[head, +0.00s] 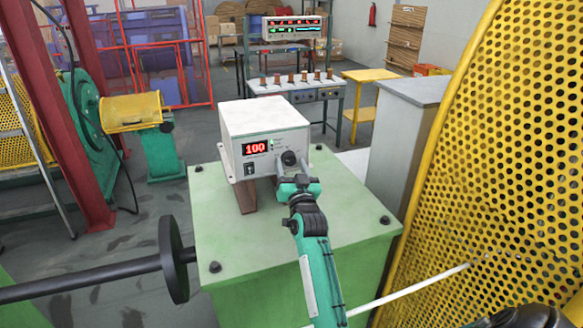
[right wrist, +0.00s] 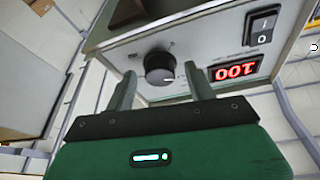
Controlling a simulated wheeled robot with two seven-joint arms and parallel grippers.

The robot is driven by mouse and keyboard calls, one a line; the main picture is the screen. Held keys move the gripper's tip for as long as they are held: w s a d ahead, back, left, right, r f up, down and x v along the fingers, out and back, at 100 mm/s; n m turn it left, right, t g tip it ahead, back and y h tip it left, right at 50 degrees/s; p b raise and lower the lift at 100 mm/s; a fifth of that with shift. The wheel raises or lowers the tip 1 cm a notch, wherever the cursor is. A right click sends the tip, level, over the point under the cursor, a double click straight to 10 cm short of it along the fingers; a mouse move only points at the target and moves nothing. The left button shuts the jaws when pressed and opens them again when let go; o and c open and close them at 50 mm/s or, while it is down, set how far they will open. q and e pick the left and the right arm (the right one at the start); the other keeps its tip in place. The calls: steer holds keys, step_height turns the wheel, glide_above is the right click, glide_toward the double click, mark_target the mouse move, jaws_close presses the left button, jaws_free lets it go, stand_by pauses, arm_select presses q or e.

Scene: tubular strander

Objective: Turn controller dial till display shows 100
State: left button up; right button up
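The controller (head: 262,128) is a white box on brown feet on the green machine top. Its red display (head: 255,148) reads 100; in the right wrist view the display (right wrist: 235,72) appears upside down. The black dial (head: 289,158) is on the front panel, right of the display. It also shows in the right wrist view (right wrist: 158,67), with a pale pointer mark. My right gripper (head: 292,168) is open in front of the panel. Its fingertips stand either side of the dial, with visible gaps between them and it. My left gripper is out of view.
A black rocker switch (head: 249,169) sits below the display. The green machine top (head: 335,215) is mostly clear, with black bolts at its corners. A yellow perforated guard (head: 490,150) rises close on the right. A black shaft with a disc (head: 172,258) is at left.

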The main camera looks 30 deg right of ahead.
steer(key=shift+s, duration=0.1)
steer(key=shift+s+a+f, duration=0.15)
steer(key=shift+s+f, duration=0.05)
steer(key=shift+s, duration=0.1)
steer(key=b+v, duration=0.5)
steer(key=v, duration=0.8)
